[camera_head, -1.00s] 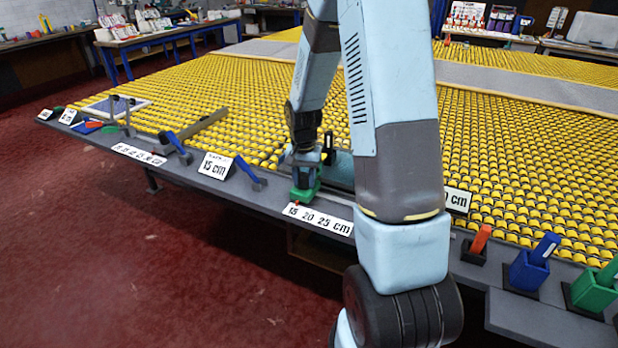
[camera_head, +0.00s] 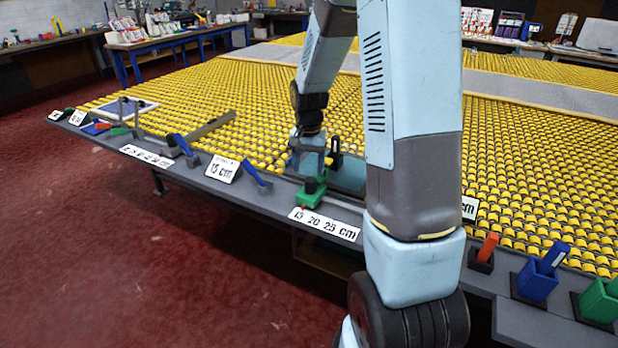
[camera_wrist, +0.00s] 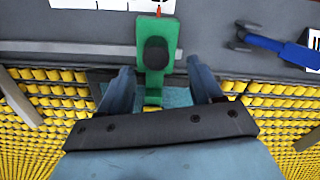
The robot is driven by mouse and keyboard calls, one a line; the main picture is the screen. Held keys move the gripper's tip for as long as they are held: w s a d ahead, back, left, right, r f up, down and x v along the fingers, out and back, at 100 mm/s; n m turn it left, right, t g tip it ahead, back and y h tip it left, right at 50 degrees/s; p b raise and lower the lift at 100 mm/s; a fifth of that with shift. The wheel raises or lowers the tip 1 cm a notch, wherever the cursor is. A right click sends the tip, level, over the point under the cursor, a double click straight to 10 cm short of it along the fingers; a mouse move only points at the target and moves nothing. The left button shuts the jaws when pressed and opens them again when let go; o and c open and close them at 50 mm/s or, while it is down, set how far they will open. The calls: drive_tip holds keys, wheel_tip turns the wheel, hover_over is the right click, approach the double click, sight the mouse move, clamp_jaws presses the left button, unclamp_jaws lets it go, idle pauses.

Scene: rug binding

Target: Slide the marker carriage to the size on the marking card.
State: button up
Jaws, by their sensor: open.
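The green marker carriage (camera_head: 312,193) sits on a rail at the table's front edge. It also shows in the wrist view (camera_wrist: 154,72), with a black knob on top and a red pointer. The pointer is near the 15 end of the white scale (camera_head: 325,224) marked 15, 20, 25 cm. My gripper (camera_wrist: 160,68) is open, one finger on each side of the carriage with visible gaps. In the head view my gripper (camera_head: 308,170) is just behind the knob. A card reading 15 cm (camera_head: 223,169) stands left of the carriage. Another card (camera_head: 469,208), half hidden by my arm, ends in "cm".
A blue-handled tool (camera_head: 257,174) lies left of the carriage. Another white scale (camera_head: 147,156) is farther left. Orange, blue (camera_head: 537,276) and green holders stand at the right edge. Yellow rollers cover the table behind.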

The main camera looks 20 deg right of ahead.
wheel_tip(320, 180, up, 7)
drive_tip(key=shift+r, duration=0.2)
idle(0.6)
drive_tip(key=s+a+r+n+t, duration=0.2)
drive_tip(key=s+r, duration=0.6)
drive_tip(key=s, duration=0.5)
drive_tip(key=s+a+r+n+t, duration=0.3)
drive_tip(key=s+r+n, duration=0.2)
drive_tip(key=s+r, duration=0.3)
drive_tip(key=s, duration=0.4)
drive_tip(key=shift+s+t, duration=0.3)
drive_tip(key=shift+s, duration=0.1)
